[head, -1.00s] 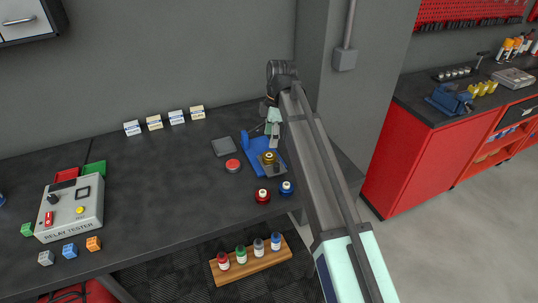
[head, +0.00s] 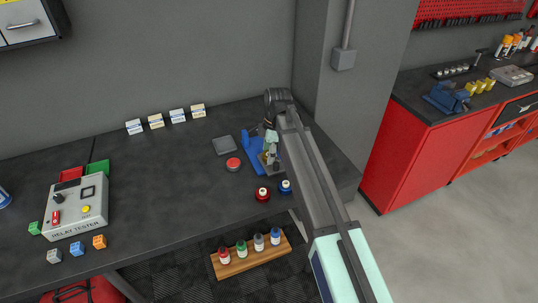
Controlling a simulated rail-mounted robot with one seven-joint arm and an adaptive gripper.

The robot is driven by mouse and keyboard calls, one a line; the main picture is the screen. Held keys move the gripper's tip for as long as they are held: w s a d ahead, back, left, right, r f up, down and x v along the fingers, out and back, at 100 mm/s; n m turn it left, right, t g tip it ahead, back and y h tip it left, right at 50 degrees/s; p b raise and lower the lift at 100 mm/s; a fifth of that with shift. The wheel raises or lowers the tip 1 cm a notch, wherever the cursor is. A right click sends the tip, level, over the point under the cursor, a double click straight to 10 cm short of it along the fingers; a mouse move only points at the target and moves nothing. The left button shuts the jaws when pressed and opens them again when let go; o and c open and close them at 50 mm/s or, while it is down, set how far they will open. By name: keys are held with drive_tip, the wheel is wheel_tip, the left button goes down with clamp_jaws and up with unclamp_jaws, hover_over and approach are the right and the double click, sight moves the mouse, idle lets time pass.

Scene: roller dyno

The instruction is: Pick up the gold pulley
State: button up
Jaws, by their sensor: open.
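The gold pulley (head: 264,158) sits at the blue fixture (head: 252,161) on the dark bench, and only part of it shows behind my gripper. My gripper (head: 270,160) is open and low over the fixture, with its fingers at the pulley. I cannot tell from this view whether the fingers are on both sides of it or touch it.
A grey square block (head: 226,145) and a red-topped round button (head: 233,164) lie left of the fixture. The relay tester (head: 77,205) stands far left. Small labelled boxes (head: 156,121) line the back. The bench middle is clear.

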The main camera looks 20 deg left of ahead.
drive_tip(key=c, duration=1)
